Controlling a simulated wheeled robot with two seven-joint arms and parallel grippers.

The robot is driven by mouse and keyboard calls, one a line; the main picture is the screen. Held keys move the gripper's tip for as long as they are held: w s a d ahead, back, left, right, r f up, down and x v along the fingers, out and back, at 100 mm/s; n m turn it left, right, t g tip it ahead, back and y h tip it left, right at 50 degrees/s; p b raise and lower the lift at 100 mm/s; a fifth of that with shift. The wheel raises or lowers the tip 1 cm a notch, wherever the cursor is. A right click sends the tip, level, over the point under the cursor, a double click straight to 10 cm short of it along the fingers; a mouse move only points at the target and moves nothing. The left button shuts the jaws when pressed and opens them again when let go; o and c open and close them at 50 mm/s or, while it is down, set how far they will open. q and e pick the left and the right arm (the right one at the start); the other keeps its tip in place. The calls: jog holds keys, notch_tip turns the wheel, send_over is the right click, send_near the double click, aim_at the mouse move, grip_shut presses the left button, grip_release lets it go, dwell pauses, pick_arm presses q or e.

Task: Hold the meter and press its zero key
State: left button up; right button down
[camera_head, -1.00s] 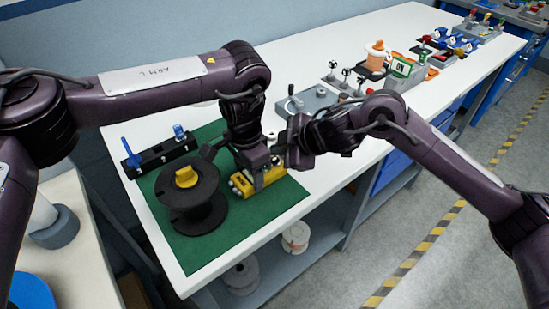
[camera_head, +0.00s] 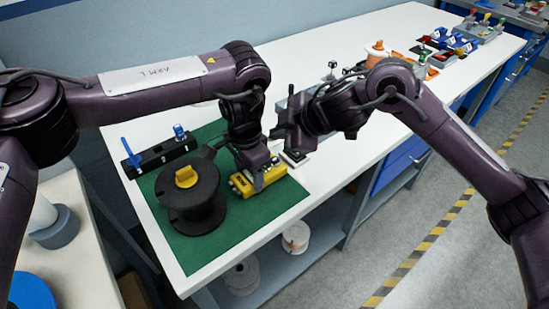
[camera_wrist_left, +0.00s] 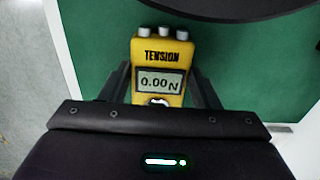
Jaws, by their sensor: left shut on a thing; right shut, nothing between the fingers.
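The yellow tension meter (camera_head: 268,178) lies on the green mat (camera_head: 242,219). In the left wrist view the meter (camera_wrist_left: 148,58) shows its label, three pale round posts at its top end and a display (camera_wrist_left: 160,82) reading 0.00 N. A round key (camera_wrist_left: 158,100) below the display is partly cut off by my gripper body. My left gripper (camera_wrist_left: 160,88) has a finger on each side of the meter and is shut on it. My right gripper (camera_head: 281,138) is shut and empty, raised above and apart from the meter's far side.
A black spool (camera_head: 190,208) with a yellow top stands just left of the meter. Behind it is a black rail (camera_head: 163,158) with blue parts. Fixtures and an orange spool (camera_head: 377,52) stand farther back.

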dwell(0.4)
pick_arm(q)
jog(key=o, duration=1.3)
jog(key=shift+r, duration=0.1)
